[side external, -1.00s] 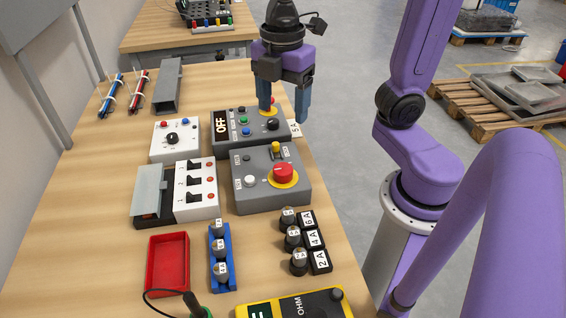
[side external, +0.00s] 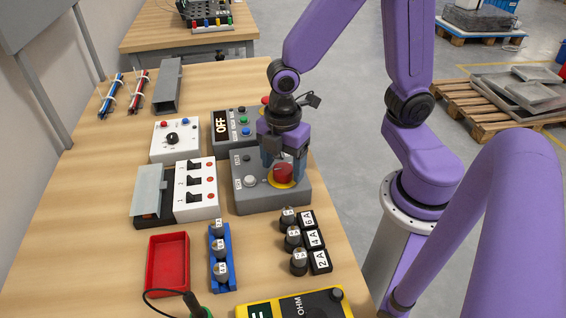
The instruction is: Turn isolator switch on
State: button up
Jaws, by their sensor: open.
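A grey control box (side external: 243,198) on the bench carries a red mushroom button (side external: 283,174) on a yellow ring and a white button (side external: 250,181). The small yellow switch at its back edge is hidden behind my gripper. Behind stands a dark panel (side external: 232,144) whose display reads OFF. No label in view is legible enough to name the isolator switch.
Left are a white box with a black knob (side external: 172,139) and a white box with several black switches (side external: 196,203). In front are a red tray (side external: 168,262), a blue rack (side external: 222,258), labelled black blocks (side external: 314,239) and a yellow meter (side external: 290,304).

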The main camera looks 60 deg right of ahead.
jog(key=shift+f, duration=0.15)
jog(key=c, duration=1.1)
jog(key=shift+o, duration=0.2)
